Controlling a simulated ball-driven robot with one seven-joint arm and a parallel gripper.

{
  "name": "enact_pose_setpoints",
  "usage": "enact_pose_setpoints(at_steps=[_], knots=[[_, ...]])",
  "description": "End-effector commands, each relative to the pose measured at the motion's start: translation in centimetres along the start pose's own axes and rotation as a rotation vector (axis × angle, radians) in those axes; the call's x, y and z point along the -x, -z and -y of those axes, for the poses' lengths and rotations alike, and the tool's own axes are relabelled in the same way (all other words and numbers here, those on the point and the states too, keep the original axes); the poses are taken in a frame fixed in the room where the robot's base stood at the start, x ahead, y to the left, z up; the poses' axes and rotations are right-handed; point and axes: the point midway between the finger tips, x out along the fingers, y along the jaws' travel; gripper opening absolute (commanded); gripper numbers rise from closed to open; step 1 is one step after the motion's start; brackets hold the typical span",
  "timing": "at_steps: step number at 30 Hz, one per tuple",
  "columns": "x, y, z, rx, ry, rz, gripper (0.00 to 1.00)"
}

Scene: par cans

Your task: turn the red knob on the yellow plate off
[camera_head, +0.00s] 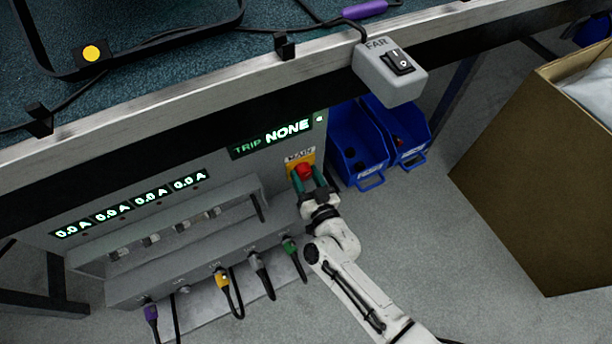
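The red knob (304,170) sits on the yellow plate (292,162) under a label reading MAIN, on the front of the grey power panel (262,166). My gripper (309,181) reaches up to the knob from below, with its green fingers on either side of it. The fingers look spread around the knob. I cannot tell whether they press on it. The panel display (278,138) reads TRIP NONE, and the lower displays (130,205) each read 0.0 A. The knob's exact turn angle is too small to read.
A grey switch box (390,72) marked FAR hangs at the table edge above right. Blue bins (357,145) stand right of the panel. A cardboard box (530,180) stands at the right. Coloured plugs with cables (222,280) hang along the panel's lower ledge, left of my arm.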

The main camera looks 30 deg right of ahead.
Motion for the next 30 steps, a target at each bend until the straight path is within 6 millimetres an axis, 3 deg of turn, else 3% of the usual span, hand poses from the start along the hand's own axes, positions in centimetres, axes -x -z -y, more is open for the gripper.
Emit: enact_pose_setpoints(at_steps=[8,20,30], knots=[[0.02,0.0,-0.01,0.0,0.0,0.0,0.2],[-0.01,0.1,0.01,0.078,0.001,-0.004,0.19],[-0.02,0.13,0.01,0.346,0.004,-0.022,0.19]])
